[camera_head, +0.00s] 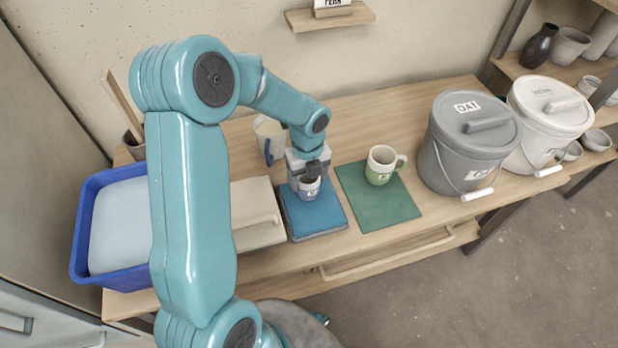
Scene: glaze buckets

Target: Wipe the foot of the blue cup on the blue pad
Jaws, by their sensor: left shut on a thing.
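My left gripper (309,176) points down at the middle of the table and is shut on the blue cup (309,189). The pad is a thick blue square near the table's front edge. My right gripper is out of view.
A green-and-white mug (380,168) stands on a green mat (392,210) to the right. A pale jug (267,130) stands behind the gripper. A beige lidded box (255,233) and blue tub (84,225) are left. A grey bucket (463,150) and white bucket (546,115) stand right.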

